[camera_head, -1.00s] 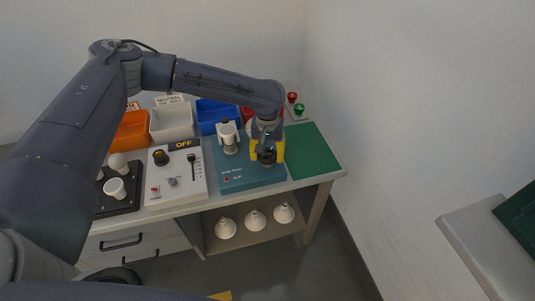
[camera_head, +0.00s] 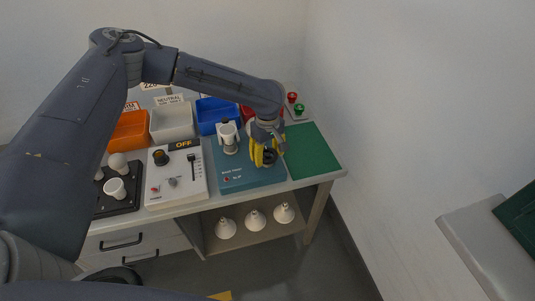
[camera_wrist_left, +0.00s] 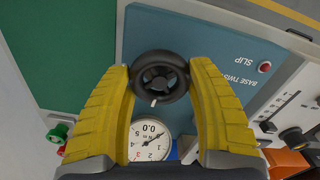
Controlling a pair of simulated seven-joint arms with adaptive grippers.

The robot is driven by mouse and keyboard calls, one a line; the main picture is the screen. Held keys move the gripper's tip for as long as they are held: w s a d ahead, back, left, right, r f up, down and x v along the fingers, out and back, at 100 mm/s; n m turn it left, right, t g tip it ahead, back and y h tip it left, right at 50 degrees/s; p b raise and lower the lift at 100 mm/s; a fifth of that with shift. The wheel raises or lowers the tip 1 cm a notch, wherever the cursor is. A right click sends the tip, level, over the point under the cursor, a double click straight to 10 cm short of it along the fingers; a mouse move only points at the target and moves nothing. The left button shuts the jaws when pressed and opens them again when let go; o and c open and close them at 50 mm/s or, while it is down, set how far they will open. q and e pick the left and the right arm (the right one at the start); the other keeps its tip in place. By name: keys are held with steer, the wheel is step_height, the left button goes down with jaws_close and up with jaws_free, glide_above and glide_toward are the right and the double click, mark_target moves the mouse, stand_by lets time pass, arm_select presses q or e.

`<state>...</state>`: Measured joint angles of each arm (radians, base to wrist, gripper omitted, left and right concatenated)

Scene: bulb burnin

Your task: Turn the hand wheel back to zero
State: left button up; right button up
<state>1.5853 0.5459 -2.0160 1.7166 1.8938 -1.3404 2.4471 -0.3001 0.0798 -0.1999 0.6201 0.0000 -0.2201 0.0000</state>
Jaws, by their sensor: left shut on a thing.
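The black hand wheel (camera_wrist_left: 161,78) stands on the teal base twist panel (camera_wrist_left: 205,35); in the head view the panel (camera_head: 240,179) lies on the bench. My left gripper (camera_wrist_left: 160,82) has its yellow fingers shut on the wheel's rim from both sides. In the head view the left gripper (camera_head: 264,158) reaches down over the wheel, hiding much of it. A round white dial (camera_wrist_left: 149,141) with red and black numbers and a dark needle shows below the wheel in the left wrist view. My right gripper is in neither view.
The white control box (camera_head: 176,177), with an OFF display, stands left of the panel. A green mat (camera_head: 312,152) lies to the right. Orange (camera_head: 129,134), white (camera_head: 171,125) and blue (camera_head: 213,117) bins stand behind. A white bulb holder (camera_head: 229,135) stands beside the wheel.

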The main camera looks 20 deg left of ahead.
mark_target(268, 154)
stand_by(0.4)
arm_select(q)
steer(key=o, duration=1.3)
steer(key=shift+r, duration=0.1)
step_height(268, 154, up, 12)
stand_by(0.3)
